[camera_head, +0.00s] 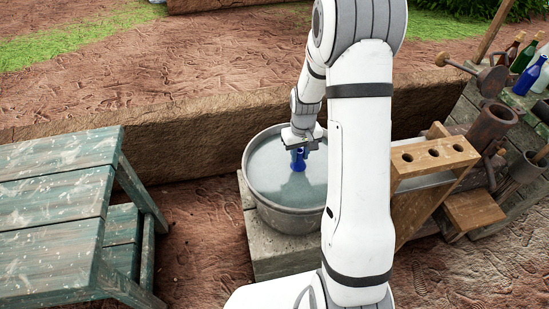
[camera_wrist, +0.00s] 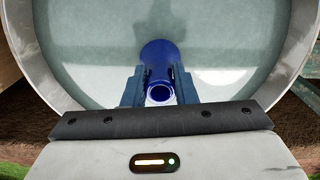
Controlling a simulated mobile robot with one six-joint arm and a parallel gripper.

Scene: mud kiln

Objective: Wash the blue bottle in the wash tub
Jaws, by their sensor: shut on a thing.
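The blue bottle (camera_head: 299,160) is held upright by my gripper (camera_head: 299,147) over the round metal wash tub (camera_head: 262,198). The tub holds greyish water. In the wrist view the blue bottle (camera_wrist: 158,62) stands between the two fingers of my gripper (camera_wrist: 160,80), with its open mouth towards the camera. The tub's rim (camera_wrist: 48,62) curves around it in that view. The gripper is shut on the bottle near its neck. I cannot tell for sure how far the bottle's lower end is in the water.
A weathered green bench (camera_head: 58,160) stands at the left. A wooden rack with round holes (camera_head: 433,157) stands at the right of the tub. Several bottles, including a green one (camera_head: 527,80), stand at the far right. An earth ledge (camera_head: 190,140) runs behind the tub.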

